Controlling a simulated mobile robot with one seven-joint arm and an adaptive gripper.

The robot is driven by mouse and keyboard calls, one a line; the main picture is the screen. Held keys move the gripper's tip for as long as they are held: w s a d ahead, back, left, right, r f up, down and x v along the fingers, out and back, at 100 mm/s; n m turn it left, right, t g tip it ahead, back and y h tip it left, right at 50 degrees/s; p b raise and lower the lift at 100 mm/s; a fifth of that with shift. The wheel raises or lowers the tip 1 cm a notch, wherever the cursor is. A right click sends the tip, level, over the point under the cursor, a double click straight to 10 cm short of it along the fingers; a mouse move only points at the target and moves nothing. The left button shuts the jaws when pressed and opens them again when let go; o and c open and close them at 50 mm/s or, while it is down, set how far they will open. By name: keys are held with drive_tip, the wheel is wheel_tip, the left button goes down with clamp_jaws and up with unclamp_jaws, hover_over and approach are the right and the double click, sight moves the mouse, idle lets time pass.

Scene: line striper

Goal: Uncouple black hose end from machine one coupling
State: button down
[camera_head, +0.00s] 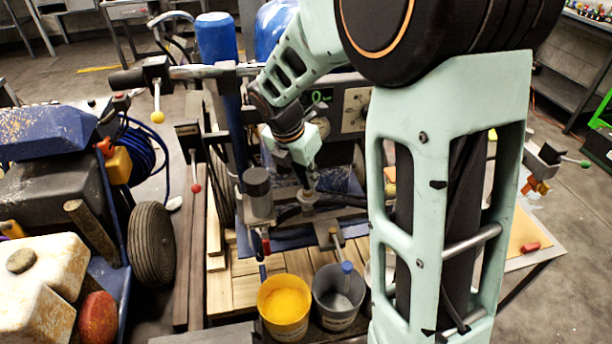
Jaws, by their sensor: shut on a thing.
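My gripper (308,193) points down in front of the middle machine (352,110), which has a panel with round dials. Its fingertips are small in this view and closed around a fitting low on the machine's front, which I take to be the black hose end. A dark hose (288,216) seems to run beside the fingertips. The coupling itself is hidden by the gripper, so I cannot tell whether hose end and coupling are joined or apart. My arm covers the machine's right side.
A yellow paint bucket (283,307) and a grey bucket (338,300) stand in front. A grey-topped cylinder (257,185) rises just left of my gripper. A second blue machine (45,135) with a black wheel (152,245) stands left. A table (540,240) is at right.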

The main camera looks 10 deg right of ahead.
drive_tip(key=shift+r+p, duration=0.7)
drive_tip(key=shift+p, duration=0.2)
drive_tip(key=shift+r+p, duration=1.9)
drive_tip(key=shift+p, duration=0.2)
drive_tip(key=shift+s+f, duration=0.1)
